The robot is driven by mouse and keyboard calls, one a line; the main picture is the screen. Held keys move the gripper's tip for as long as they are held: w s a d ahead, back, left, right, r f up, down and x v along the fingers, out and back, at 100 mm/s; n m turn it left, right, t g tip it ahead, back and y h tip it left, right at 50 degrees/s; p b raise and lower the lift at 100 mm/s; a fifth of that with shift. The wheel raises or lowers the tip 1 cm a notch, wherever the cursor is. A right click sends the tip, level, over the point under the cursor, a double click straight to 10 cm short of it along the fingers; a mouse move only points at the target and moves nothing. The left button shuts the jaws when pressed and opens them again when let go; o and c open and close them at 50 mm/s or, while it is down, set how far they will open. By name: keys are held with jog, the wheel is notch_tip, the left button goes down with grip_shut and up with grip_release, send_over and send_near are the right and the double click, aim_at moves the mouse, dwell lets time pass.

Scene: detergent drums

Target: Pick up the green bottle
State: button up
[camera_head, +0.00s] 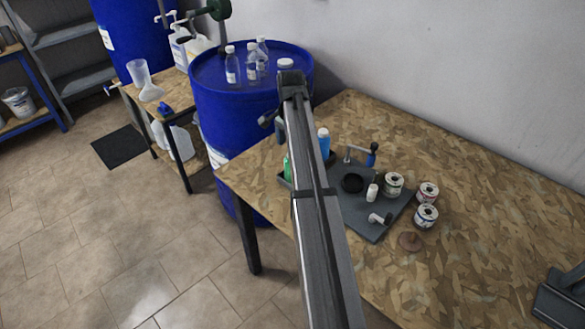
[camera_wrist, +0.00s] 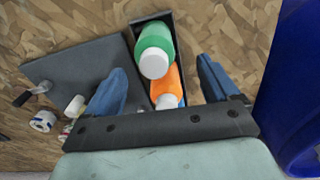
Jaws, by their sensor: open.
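The green bottle (camera_wrist: 155,38) has a white cap and stands in a narrow dark tray (camera_wrist: 127,37) on the wooden table. An orange bottle (camera_wrist: 172,80) with a white cap stands close beside it in the same tray. In the wrist view my gripper (camera_wrist: 161,68) is open, its two blue-grey fingers apart above the tray. The bottles show between the fingers, with the green one farther up the picture. In the head view only a sliver of the green bottle (camera_head: 287,167) shows left of my arm, which hides most of the tray.
A blue bottle (camera_head: 323,143) shows just right of my arm. A dark board (camera_head: 365,222) with fittings and several small cans (camera_head: 427,215) lie to the right. Blue drums (camera_head: 222,110) stand behind the table. The table's right part is largely clear.

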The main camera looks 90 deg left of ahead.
aim_at(287, 176)
jog(key=shift+w+d+f, duration=0.1)
jog(key=shift+d+f, duration=0.1)
jog(key=shift+f, duration=1.35)
jog(key=shift+w+d+f, duration=0.1)
jog(key=shift+d+f, duration=0.05)
jog(key=shift+f, duration=1.4)
jog(key=c, duration=1.3)
